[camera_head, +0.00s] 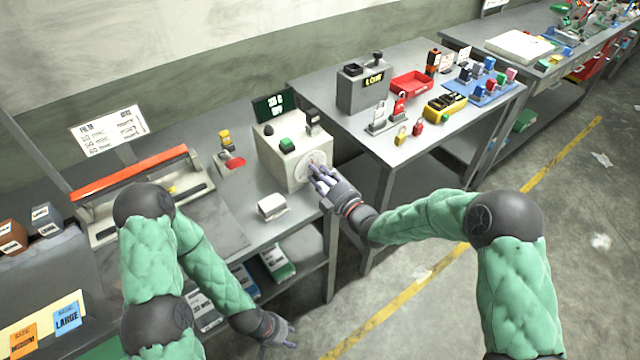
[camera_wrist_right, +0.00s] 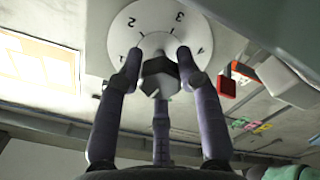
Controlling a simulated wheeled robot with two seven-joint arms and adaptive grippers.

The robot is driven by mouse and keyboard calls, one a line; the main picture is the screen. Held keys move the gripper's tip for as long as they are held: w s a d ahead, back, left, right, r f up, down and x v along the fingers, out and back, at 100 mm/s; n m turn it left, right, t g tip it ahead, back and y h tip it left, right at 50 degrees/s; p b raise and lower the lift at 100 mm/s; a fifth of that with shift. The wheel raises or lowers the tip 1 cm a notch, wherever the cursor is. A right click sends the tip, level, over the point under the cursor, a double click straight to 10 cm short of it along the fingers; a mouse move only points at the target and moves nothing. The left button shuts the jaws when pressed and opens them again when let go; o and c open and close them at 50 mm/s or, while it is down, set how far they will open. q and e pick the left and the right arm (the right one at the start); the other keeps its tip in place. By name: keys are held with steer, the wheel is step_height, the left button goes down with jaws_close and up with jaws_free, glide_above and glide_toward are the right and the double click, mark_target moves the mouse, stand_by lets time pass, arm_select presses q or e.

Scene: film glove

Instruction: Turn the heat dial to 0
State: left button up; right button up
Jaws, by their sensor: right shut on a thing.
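The heat dial is a white round plate with numbers on the front of a pale box (camera_head: 290,150). In the right wrist view the dial plate (camera_wrist_right: 155,22) shows the digits 1 to 3 upside down, with a dark knob (camera_wrist_right: 160,78) at its middle. My right gripper (camera_head: 318,174) is at the dial; its fingers (camera_wrist_right: 158,62) are closed around the knob in the right wrist view. The knob's pointer and the 0 mark are hidden or cannot be made out. My left gripper (camera_head: 284,335) hangs low in front of the bench, away from the dial; its fingers are too small to judge.
A sealer with an orange bar (camera_head: 130,172) stands left of the box. A small white block (camera_head: 271,207) lies in front of it. A second table (camera_head: 470,117) at the right holds padlocks, a red tray (camera_head: 410,84) and a grey device (camera_head: 364,88).

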steer(key=shift+a+r+n+b, duration=0.15)
steer(key=shift+r+n+b, duration=0.15)
steer(key=shift+n+b, duration=0.75)
steer(key=o, duration=1.1)
steer(key=shift+a, duration=0.15)
steer(key=shift+o, duration=0.2)
steer(key=shift+s+f, duration=0.1)
steer(key=shift+f, duration=0.1)
